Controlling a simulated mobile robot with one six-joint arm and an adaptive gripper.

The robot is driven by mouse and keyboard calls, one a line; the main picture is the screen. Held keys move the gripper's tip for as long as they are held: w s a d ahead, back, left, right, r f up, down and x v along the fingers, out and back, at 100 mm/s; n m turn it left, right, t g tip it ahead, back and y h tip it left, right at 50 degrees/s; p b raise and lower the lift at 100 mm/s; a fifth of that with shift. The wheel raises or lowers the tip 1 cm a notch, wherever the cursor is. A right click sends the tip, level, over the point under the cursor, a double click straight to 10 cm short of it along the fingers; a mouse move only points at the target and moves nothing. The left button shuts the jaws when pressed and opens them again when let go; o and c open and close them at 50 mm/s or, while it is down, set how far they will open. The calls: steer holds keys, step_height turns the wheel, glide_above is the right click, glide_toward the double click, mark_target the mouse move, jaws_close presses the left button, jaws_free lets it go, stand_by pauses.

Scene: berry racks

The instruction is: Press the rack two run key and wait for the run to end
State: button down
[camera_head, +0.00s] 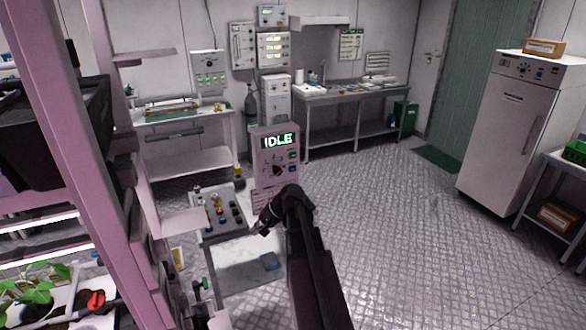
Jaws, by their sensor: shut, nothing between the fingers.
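A pinkish control box (262,180) stands upright in the middle of the view. Its lit display (280,141) reads IDLE in green letters. Below the display are a dark round dial (277,171) and small keys (293,156) at the right side, one greenish. The key labels are too small to read, so I cannot tell which one is the rack two run key. My gripper (263,224) is shut and empty, in front of and below the box in the picture, by the small table's right edge. My arm hides the floor behind it.
A small grey table (238,232) with bottles and dark knobs stands left of my gripper. A pink rack post (75,150) with plants fills the left. Benches line the back wall, and a white cabinet (505,130) stands right. The floor at centre right is clear.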

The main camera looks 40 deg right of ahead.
mark_target(290, 172)
steer(key=d+r+m+t+p, duration=0.1)
steer(key=d+r+m+t, duration=0.2)
steer(key=d, duration=0.8)
steer(key=d+r+m+t, duration=0.3)
steer(key=d+r, duration=0.2)
steer(key=d, duration=0.5)
steer(key=shift+s+d+r+m+p, duration=0.25)
steer(key=shift+s+d+m+p, duration=0.05)
steer(key=shift+d+m+p, duration=0.1)
steer(key=shift+w, duration=0.15)
steer(key=shift+w+d, duration=0.3)
steer(key=shift+w, duration=1.1)
steer(key=shift+w+d, duration=0.35)
steer(key=shift+w, duration=1)
steer(key=shift+w+d, duration=0.3)
steer(key=shift+w, duration=1.1)
steer(key=shift+w+d, duration=0.2)
steer(key=shift+w, duration=0.65)
steer(key=shift+s, duration=0.15)
steer(key=shift+s+a, duration=0.2)
steer(key=shift+s, duration=0.5)
